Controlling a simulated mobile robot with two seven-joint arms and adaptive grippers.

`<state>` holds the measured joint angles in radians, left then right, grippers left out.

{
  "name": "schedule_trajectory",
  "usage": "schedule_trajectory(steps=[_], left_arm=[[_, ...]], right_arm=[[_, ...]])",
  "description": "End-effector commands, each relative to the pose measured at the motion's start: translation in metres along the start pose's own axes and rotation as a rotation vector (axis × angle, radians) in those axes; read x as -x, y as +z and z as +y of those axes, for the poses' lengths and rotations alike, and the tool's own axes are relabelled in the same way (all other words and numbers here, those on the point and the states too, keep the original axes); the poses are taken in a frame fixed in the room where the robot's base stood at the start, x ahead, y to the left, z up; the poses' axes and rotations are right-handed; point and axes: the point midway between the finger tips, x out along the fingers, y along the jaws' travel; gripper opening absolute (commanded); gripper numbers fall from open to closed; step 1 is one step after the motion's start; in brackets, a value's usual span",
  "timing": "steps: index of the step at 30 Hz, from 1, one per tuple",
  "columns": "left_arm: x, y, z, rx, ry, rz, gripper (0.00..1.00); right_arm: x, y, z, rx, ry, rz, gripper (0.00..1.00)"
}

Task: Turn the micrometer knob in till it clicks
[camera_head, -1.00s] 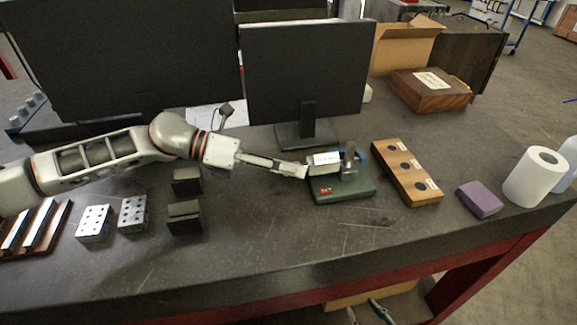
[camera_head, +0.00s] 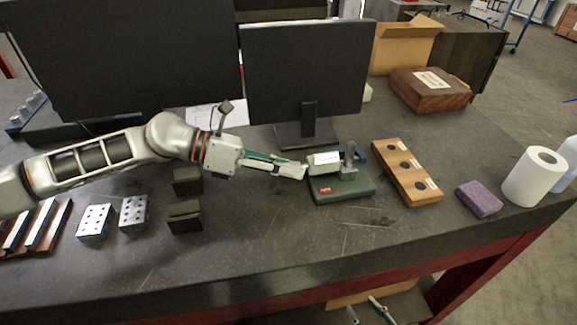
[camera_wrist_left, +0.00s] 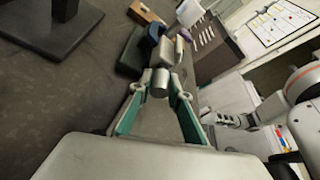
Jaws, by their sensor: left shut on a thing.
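The micrometer sits in a stand with a green base (camera_head: 342,190) near the middle of the bench. Part of its blue frame (camera_head: 362,155) shows behind a metal post (camera_head: 350,160). My left gripper (camera_head: 305,171) reaches in from the left and is shut at the stand's left side. In the left wrist view its fingertips close on the silver knob (camera_wrist_left: 159,83), with the blue frame (camera_wrist_left: 152,38) just beyond. The knob is hidden in the head view. My right gripper (camera_head: 366,311) is low at the bottom edge, below the bench front, fingers apart and empty.
A monitor (camera_head: 305,75) stands behind the stand. A wooden block with dark round recesses (camera_head: 408,172) lies to its right, then a purple block (camera_head: 479,198) and a paper roll (camera_head: 535,177). Dark blocks (camera_head: 185,217) and drilled metal blocks (camera_head: 133,211) lie front left. Bench front is clear.

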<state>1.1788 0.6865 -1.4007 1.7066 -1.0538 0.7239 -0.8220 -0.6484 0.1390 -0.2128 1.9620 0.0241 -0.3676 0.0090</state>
Motion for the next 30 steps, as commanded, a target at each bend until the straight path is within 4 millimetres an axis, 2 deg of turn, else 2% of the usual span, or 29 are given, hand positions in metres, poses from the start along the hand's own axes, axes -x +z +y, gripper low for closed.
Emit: schedule_trajectory(steps=[15, 30], left_arm=[[0.001, 0.002, -0.002, -0.364, 0.151, -0.001, 0.0], [0.001, 0.001, -0.001, -0.488, 0.203, 0.0, 0.0]], right_arm=[[0.009, -0.016, 0.003, 0.001, 0.002, 0.004, 0.35], [0.013, -0.022, 0.004, 0.001, 0.002, 0.005, 0.35]])
